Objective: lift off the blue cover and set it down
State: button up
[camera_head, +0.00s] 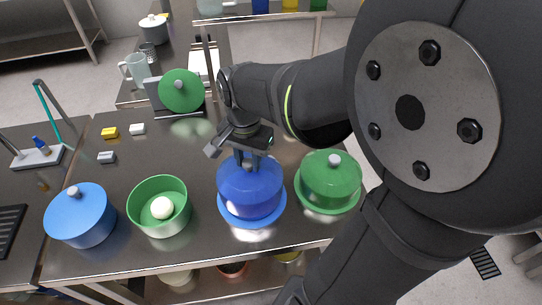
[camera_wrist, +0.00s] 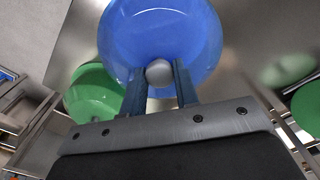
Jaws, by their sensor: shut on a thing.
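The blue cover (camera_head: 248,188) is a shiny dome with a grey knob, over a blue plate (camera_head: 252,221) at the front middle of the table. My gripper (camera_head: 250,160) comes down from above on its knob. In the wrist view the two fingers stand either side of the round grey knob (camera_wrist: 159,73), shut on it, with the blue cover (camera_wrist: 160,25) beyond them. The cover looks upright. I cannot tell whether its rim touches the plate.
A green cover (camera_head: 327,177) stands close at right. A green pot (camera_head: 146,217) holding a white ball (camera_head: 161,207) and a lidded blue pot (camera_head: 88,228) stand at left. A green lid (camera_head: 181,92) leans behind.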

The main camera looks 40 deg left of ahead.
jog(key=shift+r, duration=1.8)
jog(key=w+a+r, duration=0.2)
jog(key=w+a, duration=0.1)
jog(key=w, duration=0.7)
jog(key=w+a+r, duration=0.1)
jog(key=w+a, duration=0.3)
jog(key=w, duration=0.6)
jog(key=s+a+f, duration=0.4)
jog(key=a+f, duration=0.6)
jog(key=shift+s+f, duration=0.2)
jog(key=shift+f, duration=0.2)
